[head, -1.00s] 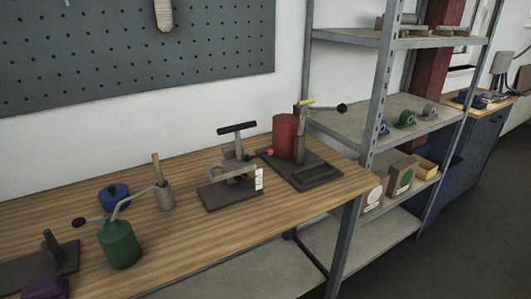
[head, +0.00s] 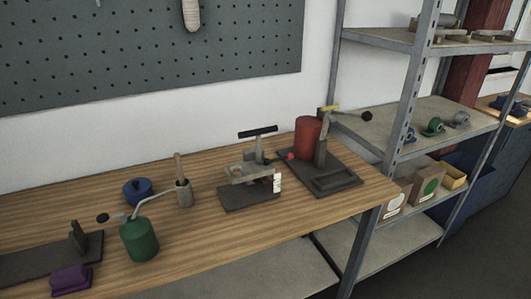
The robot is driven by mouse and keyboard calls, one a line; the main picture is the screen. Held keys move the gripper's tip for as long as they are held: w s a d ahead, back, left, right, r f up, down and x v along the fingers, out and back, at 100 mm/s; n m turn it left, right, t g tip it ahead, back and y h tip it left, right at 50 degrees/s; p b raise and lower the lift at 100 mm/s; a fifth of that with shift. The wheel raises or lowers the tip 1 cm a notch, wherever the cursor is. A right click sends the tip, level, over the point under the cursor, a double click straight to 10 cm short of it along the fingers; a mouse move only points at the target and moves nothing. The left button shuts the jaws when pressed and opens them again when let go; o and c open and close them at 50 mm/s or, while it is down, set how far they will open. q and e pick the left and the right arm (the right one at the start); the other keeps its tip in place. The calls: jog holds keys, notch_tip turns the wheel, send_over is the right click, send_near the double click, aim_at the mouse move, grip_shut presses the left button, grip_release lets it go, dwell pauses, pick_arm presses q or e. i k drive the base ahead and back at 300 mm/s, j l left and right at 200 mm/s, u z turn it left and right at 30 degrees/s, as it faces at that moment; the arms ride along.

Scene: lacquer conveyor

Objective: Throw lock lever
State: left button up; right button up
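Several devices that could carry the lock lever stand on the wooden bench (head: 215,240); I cannot tell which one the task means. A grey clamp-like fixture (head: 250,190) with a black T-shaped handle (head: 257,132) and a white tag (head: 277,183) stands mid-bench. To its right, a dark base plate (head: 335,182) bears a red cylinder (head: 308,138) and an upright post with a lever (head: 350,113) ending in a black knob. Neither gripper is in view.
A blue lidded pot (head: 137,190), a grey cup with a wooden handle (head: 184,192) and a purple block (head: 71,280) are also on the bench. A metal shelf rack (head: 415,85) stands against the bench's right end. Open floor lies at the lower right.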

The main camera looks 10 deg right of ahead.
aim_at(290, 156)
jog(key=i+l+u, duration=0.15)
jog(key=l+u, duration=0.15)
jog(key=l, duration=0.65)
jog(key=l+u, duration=0.3)
jog(key=l, duration=0.7)
jog(key=i, duration=0.05)
